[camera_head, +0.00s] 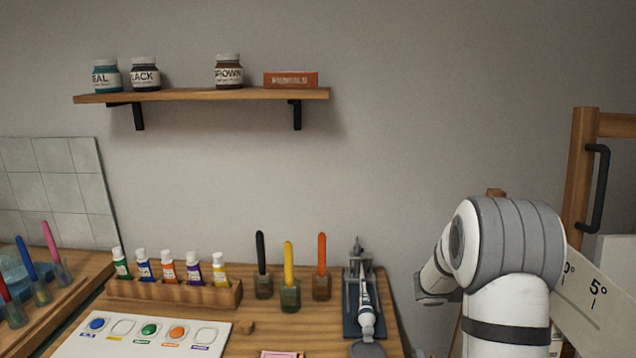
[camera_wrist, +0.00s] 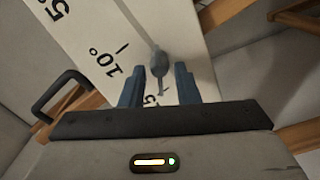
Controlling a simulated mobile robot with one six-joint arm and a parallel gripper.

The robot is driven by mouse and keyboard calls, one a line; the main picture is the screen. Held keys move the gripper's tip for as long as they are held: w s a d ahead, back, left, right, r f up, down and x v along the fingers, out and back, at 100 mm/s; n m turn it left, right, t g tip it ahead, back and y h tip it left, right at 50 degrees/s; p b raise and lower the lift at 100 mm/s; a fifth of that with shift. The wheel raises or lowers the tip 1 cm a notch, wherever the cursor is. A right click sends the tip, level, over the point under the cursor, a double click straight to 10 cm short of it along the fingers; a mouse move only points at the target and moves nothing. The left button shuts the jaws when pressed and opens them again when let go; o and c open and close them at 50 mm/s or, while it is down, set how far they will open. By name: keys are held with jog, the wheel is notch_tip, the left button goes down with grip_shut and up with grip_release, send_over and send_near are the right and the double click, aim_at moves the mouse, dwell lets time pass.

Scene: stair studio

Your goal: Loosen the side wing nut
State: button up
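The side wing nut (camera_wrist: 158,62) shows in the wrist view as a small grey piece on a white angle-marked board (camera_wrist: 92,28). A thin grey tip hangs below it, toward my gripper. My gripper (camera_wrist: 160,70) has its two blue-grey fingers apart, one on each side of this grey piece. The piece lies at and just beyond the fingertips; I cannot tell whether either finger touches it. In the head view the white board (camera_head: 600,310) shows at the lower right. The wing nut and my fingers are hidden there behind my arm.
A wooden frame post (camera_head: 582,165) with a black handle (camera_head: 600,190) stands at the right. A wooden bench with paint tubes (camera_head: 167,267), brushes in jars (camera_head: 289,290) and a paint palette (camera_head: 145,335) is left of my arm. A shelf (camera_head: 200,95) holds paint jars.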

jog(key=shift+a, duration=0.1)
jog(key=a+b, duration=0.3)
jog(key=a, duration=0.2)
jog(key=shift+w+a, duration=0.15)
jog(key=shift+a, duration=0.25)
jog(key=s+a+f+n+y, duration=0.1)
jog(key=s+a+y, duration=0.35)
jog(key=s, duration=0.35)
jog(key=s+a+f+n+y, duration=0.1)
jog(key=s+a+y, duration=0.35)
jog(key=s, duration=0.25)
jog(key=s+a+n+t+y+p, duration=0.1)
jog(key=s+a+y, duration=0.3)
jog(key=a, duration=0.3)
jog(key=s+a+f+n+t+y, duration=0.1)
jog(key=s+a+t+y, duration=0.1)
jog(key=s+a+y, duration=0.2)
jog(key=a+y, duration=0.1)
jog(key=a, duration=0.2)
jog(key=shift+a+f+n+t+p, duration=0.3)
jog(key=shift+a+n+p, duration=0.1)
